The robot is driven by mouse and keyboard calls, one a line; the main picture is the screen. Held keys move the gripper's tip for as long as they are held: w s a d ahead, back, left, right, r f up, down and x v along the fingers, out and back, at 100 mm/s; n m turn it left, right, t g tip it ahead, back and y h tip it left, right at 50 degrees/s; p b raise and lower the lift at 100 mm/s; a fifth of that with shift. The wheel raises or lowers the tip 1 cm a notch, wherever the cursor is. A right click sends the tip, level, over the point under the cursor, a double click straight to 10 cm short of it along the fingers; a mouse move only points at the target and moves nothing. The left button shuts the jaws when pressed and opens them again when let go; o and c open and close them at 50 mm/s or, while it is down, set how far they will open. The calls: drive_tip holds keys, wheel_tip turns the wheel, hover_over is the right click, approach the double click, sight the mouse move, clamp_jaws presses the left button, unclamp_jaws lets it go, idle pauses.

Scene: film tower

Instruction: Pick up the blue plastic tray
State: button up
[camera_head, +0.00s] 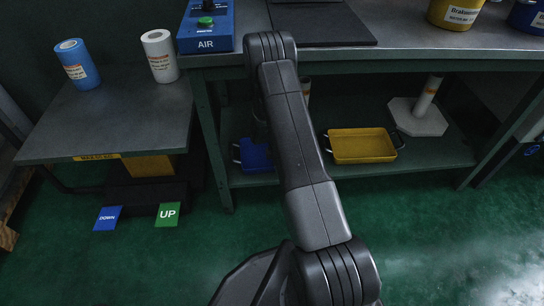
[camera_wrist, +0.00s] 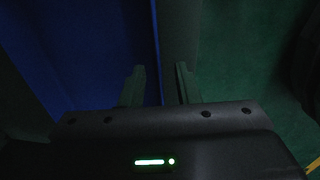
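The blue plastic tray (camera_head: 257,156) lies on the lower shelf under the bench, partly hidden behind my arm. In the wrist view the tray (camera_wrist: 90,50) fills the upper left, dark and close. My gripper (camera_wrist: 161,75) has its two fingers apart, with a clear gap. The tray's right edge runs up the picture in line with this gap; I cannot tell whether the fingers are above it or around it. The gripper is not visible in the head view.
A yellow tray (camera_head: 362,146) and a white stand (camera_head: 418,118) share the lower shelf (camera_head: 300,176). The bench top is above it. At left, a side table (camera_head: 100,125) holds a blue roll (camera_head: 77,64) and a white roll (camera_head: 160,56). Green floor is clear in front.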

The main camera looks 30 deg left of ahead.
drive_tip(key=shift+f, duration=0.6)
clamp_jaws()
drive_tip(key=shift+w+r, duration=0.1)
